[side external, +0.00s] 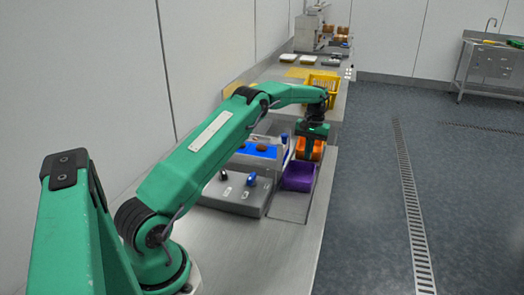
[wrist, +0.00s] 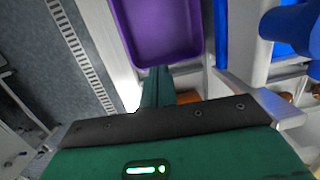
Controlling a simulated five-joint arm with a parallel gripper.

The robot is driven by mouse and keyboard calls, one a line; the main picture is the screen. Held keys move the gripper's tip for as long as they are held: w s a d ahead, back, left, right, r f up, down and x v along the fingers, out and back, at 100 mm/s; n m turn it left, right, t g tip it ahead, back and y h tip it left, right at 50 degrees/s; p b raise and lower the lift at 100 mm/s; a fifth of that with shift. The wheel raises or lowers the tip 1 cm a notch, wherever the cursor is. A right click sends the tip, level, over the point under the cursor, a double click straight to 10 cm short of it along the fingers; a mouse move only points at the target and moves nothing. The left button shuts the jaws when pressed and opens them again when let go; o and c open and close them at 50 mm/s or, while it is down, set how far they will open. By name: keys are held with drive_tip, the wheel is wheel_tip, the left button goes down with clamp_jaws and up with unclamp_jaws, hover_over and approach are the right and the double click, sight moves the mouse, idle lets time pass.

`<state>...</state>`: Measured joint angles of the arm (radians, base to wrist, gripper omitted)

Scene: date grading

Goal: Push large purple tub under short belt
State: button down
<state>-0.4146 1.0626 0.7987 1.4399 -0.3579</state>
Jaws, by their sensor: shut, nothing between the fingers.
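The large purple tub (side external: 298,178) sits upright and empty on the metal surface, beside the belt machine. In the wrist view the tub (wrist: 160,32) fills the top middle. The short belt (side external: 258,150) is a blue strip with a brown item on it, left of and behind the tub. In the wrist view the belt's blue edge (wrist: 222,35) runs along the tub's right. My gripper (wrist: 160,74) is shut and empty, its fingertips at the tub's near wall. I cannot tell whether they touch it. The side view shows my gripper beyond the tub, pointing down.
An orange tub (side external: 317,150) stands just beyond the purple tub, close to my gripper. A grey control box (side external: 236,193) with knobs stands left of the purple tub. A yellow crate (side external: 322,82) is farther back. The bench's near right (side external: 287,250) is clear.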

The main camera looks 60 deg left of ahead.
hover_over(300, 190)
drive_tip(key=shift+w+a, duration=0.15)
drive_tip(key=shift+a, duration=0.05)
drive_tip(key=shift+f, duration=0.85)
idle(0.6)
drive_tip(key=shift+f, duration=0.1)
drive_tip(key=shift+a, duration=0.1)
drive_tip(key=shift+w+a, duration=0.9)
drive_tip(key=shift+r, duration=0.8)
drive_tip(key=shift+r, duration=0.15)
